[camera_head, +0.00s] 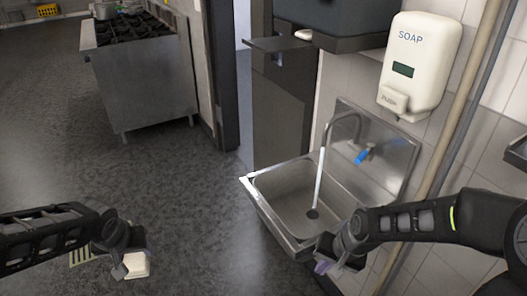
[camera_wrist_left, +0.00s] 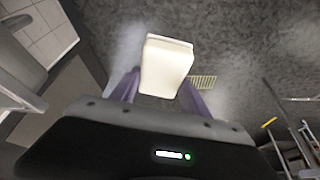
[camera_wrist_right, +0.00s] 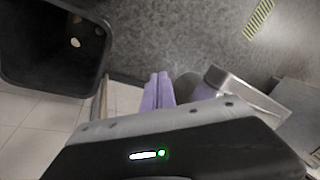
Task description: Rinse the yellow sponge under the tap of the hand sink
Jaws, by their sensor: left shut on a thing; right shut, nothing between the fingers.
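The sponge is a pale yellow, nearly cream block (camera_head: 137,265). My left gripper (camera_head: 133,262) is shut on it and holds it over the floor, left of the sink and apart from it. In the left wrist view the sponge (camera_wrist_left: 166,66) sits between the purple fingers. The steel hand sink (camera_head: 262,208) hangs on the wall. My right gripper (camera_head: 325,262) is shut and empty at the sink's front right corner. Its closed fingers show in the right wrist view (camera_wrist_right: 158,90).
A white soap dispenser (camera_head: 420,62) and a pipe (camera_head: 455,150) are on the wall right of the sink. A steel stove (camera_head: 148,85) stands at the back left. A dark open bin (camera_wrist_right: 55,45) shows in the right wrist view. The floor left of the sink is clear.

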